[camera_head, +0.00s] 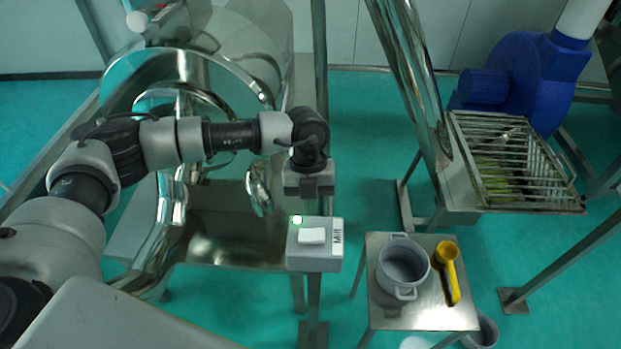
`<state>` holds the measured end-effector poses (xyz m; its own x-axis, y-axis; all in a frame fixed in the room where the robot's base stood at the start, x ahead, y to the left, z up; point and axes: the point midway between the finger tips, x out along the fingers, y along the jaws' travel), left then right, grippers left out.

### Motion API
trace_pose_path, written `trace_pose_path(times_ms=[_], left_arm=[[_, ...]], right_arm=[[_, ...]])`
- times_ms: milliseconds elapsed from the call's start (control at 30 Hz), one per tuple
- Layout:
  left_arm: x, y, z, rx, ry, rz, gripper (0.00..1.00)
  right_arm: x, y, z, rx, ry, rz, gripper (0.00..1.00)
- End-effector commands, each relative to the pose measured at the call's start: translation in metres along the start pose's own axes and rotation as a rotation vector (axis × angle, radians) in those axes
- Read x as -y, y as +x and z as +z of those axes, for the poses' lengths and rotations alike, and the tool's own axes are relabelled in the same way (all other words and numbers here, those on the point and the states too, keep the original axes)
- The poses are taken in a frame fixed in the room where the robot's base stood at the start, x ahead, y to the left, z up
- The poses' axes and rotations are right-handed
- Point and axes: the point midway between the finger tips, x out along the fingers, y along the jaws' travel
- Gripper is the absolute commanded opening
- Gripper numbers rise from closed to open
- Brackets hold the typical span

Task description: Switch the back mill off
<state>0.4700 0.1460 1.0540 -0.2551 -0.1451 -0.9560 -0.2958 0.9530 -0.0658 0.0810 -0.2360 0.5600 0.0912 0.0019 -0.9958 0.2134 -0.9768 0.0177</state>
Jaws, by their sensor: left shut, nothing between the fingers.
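A grey switch box (304,263) marked "Mill" stands on a steel post in the middle of the head view. It has a white rocker button (312,236) on its top face and a small round lamp (297,220) with a green edge that looks lit. My left arm reaches in from the left, and my left gripper (309,190) is just behind the box in the picture, pointing down, shut and empty. I cannot tell whether it touches the box; it appears apart from the button. My right gripper is not in view.
A shiny steel machine (215,225) with curved pipes fills the left behind my arm. Right of the box, a small steel table (425,318) holds a grey pot (403,268) and a yellow scoop (448,272). A barred metal tray (455,195) and blue blower (530,75) stand farther right.

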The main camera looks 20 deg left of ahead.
Motion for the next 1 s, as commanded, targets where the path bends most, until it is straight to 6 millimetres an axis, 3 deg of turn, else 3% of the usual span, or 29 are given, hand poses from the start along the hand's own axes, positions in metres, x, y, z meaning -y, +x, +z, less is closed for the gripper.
trace_pose_path(times_ms=[200,400,833,1000], left_arm=[[0.003,0.038,0.003,-0.003,0.0,0.001,0.0],[0.005,0.059,0.009,-0.002,0.0,-0.001,0.0],[0.006,0.064,0.011,0.0,0.001,0.001,0.0],[0.013,0.074,0.014,0.001,-0.025,0.105,0.0]], right_arm=[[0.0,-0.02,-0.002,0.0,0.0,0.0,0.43],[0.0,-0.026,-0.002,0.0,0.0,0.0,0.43],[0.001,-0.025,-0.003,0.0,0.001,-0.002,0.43],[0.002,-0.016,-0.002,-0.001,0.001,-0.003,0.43]])
